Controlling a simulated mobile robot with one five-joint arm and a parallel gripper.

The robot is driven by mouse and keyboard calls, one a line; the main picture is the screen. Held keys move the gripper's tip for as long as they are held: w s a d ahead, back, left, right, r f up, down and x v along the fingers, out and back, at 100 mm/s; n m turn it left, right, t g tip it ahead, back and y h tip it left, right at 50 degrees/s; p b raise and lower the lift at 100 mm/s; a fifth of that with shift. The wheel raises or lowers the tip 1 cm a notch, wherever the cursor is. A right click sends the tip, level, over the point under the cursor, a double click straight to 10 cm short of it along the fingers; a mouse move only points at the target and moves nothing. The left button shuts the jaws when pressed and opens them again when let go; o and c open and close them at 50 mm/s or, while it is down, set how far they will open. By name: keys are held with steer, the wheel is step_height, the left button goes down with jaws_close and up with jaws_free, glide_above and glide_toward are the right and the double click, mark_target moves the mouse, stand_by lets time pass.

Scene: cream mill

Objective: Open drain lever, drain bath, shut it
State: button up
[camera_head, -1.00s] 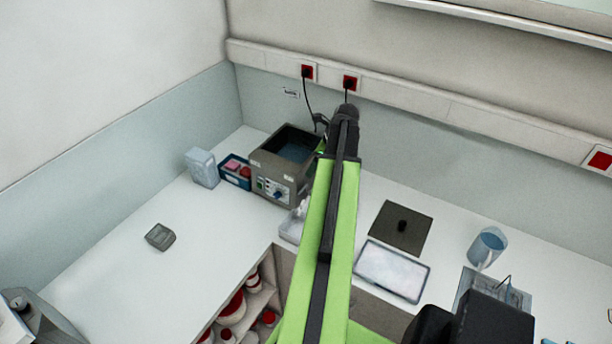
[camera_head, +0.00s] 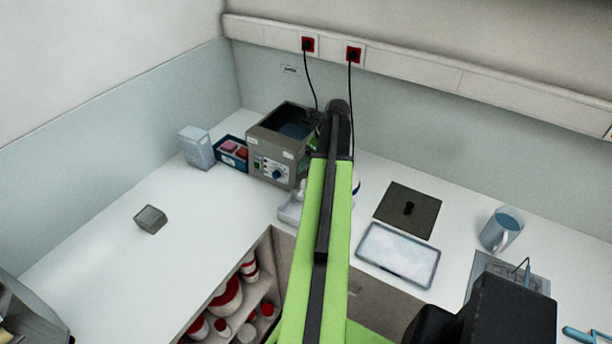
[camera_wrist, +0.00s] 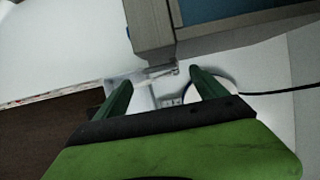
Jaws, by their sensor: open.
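The bath (camera_head: 268,170) is a grey box with blue water inside, standing on the counter near the back wall. It has a blue dial on its front. In the wrist view its grey corner (camera_wrist: 155,35) fills the top. A small metal fitting (camera_wrist: 162,70), which looks like the drain lever, sticks out low at that corner. My gripper (camera_wrist: 158,78) is open, with the fitting between or just beyond its green fingertips. I cannot tell whether they touch it. In the head view my arm hides the bath's right side and most of the gripper.
A white tray (camera_head: 289,211) sits below the bath's front right. A blue box with pink items (camera_head: 231,152) and a clear container (camera_head: 196,147) stand left of the bath. A dark lid (camera_head: 391,216), a shallow pan (camera_head: 377,263) and a blue jug (camera_head: 497,236) are to the right.

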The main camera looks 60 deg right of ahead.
steer(key=b+x, duration=0.2)
steer(key=x, duration=0.2)
steer(key=shift+w+f+b, duration=0.1)
steer(key=shift+f+b, duration=0.25)
steer(key=shift+b, duration=0.05)
steer(key=shift+r, duration=0.1)
